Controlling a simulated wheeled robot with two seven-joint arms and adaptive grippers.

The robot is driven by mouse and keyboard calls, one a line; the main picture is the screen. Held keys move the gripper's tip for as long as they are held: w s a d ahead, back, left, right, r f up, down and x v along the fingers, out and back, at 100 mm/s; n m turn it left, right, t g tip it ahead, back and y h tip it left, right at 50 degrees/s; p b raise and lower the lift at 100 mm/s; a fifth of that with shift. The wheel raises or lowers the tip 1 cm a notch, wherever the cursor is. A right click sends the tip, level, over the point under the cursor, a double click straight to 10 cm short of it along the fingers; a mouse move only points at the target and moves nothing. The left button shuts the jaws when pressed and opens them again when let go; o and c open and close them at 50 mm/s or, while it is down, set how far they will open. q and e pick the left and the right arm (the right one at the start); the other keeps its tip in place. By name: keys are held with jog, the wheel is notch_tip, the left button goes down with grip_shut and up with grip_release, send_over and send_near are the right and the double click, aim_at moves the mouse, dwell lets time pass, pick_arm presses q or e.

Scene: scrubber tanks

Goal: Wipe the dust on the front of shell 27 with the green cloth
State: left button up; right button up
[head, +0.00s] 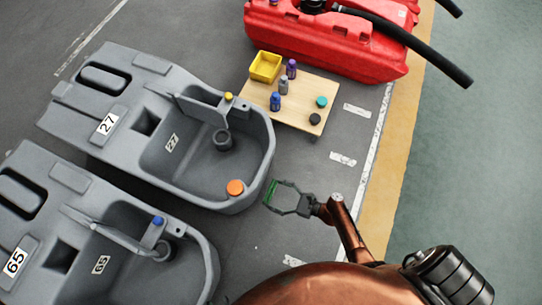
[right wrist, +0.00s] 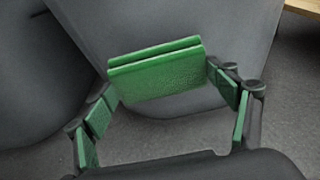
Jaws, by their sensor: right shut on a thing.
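Shell 27 (head: 190,160) is a grey tank with "27" labels on its top and inside its basin. My right gripper (head: 274,191) is just off that front, to the right of the orange cap. It is shut on the folded green cloth (right wrist: 155,75), held level between its green-padded fingers. In the right wrist view a grey shell wall (right wrist: 190,35) stands right behind the cloth. I cannot tell whether they touch. I see no clear dust; the cloth may hide part of the front. My left gripper is not in view.
A second grey shell, 65 (head: 110,240), stands at the lower left. A low wooden trolley (head: 290,108) with a yellow bin (head: 265,66) and several bottles is beyond shell 27. A red machine (head: 330,40) with black hoses stands at the top. The floor right of the gripper is clear.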

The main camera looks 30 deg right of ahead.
jog(key=shift+s+d+f, duration=0.1)
jog(key=shift+s+d, duration=0.6)
jog(key=shift+s, duration=0.2)
jog(key=shift+s+d+f, duration=0.15)
jog(key=shift+s+d, duration=0.75)
jog(key=shift+s, duration=0.25)
jog(key=shift+f, duration=0.1)
